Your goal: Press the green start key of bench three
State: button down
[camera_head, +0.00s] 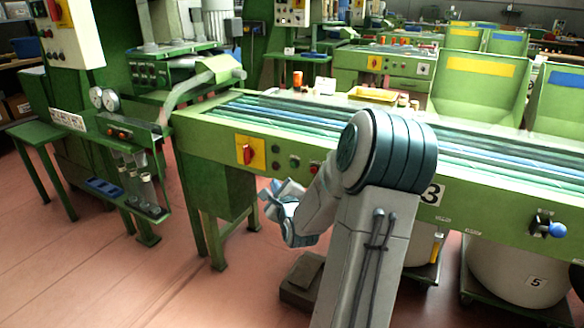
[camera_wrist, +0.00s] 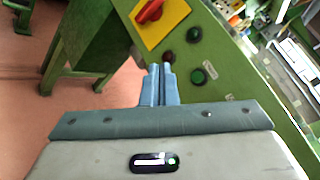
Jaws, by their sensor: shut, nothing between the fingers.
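Bench three is the long green bench (camera_head: 470,190) with a "3" plate on its front, partly hidden by my arm. Its green start key (camera_head: 294,162) sits on the front panel, right of a red switch on a yellow plate (camera_head: 258,153). In the wrist view the green key (camera_wrist: 204,73) shows to the right of my fingertips, the red switch (camera_wrist: 150,11) up and to the left. My gripper (camera_wrist: 159,68) is shut and empty, its tips near a dark button (camera_wrist: 168,57). In the head view my gripper (camera_head: 270,190) is below and left of the green key, apparently apart from it.
A red button (camera_head: 314,167) is right of the green key, close to my arm. Dark buttons sit between switch and green key. A blue-knobbed lever (camera_head: 556,229) is at the far right. Pale bins (camera_head: 505,272) stand under the bench. The floor at left front is clear.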

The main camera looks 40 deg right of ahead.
aim_at(293, 165)
jog(key=shift+w+d, duration=0.5)
jog(key=shift+d, duration=0.75)
jog(key=shift+w+d, duration=0.55)
jog(key=shift+d, duration=0.75)
jog(key=shift+w+d, duration=0.5)
jog(key=shift+d, duration=0.75)
jog(key=shift+w+d+p, duration=0.2)
jog(key=shift+d+p, duration=0.15)
jog(key=shift+p, duration=0.05)
jog(key=shift+w+d, duration=0.2)
jog(key=shift+d, duration=0.2)
jog(key=shift+s+a+p, duration=0.3)
jog(key=shift+s+a, duration=0.05)
jog(key=shift+a, duration=0.45)
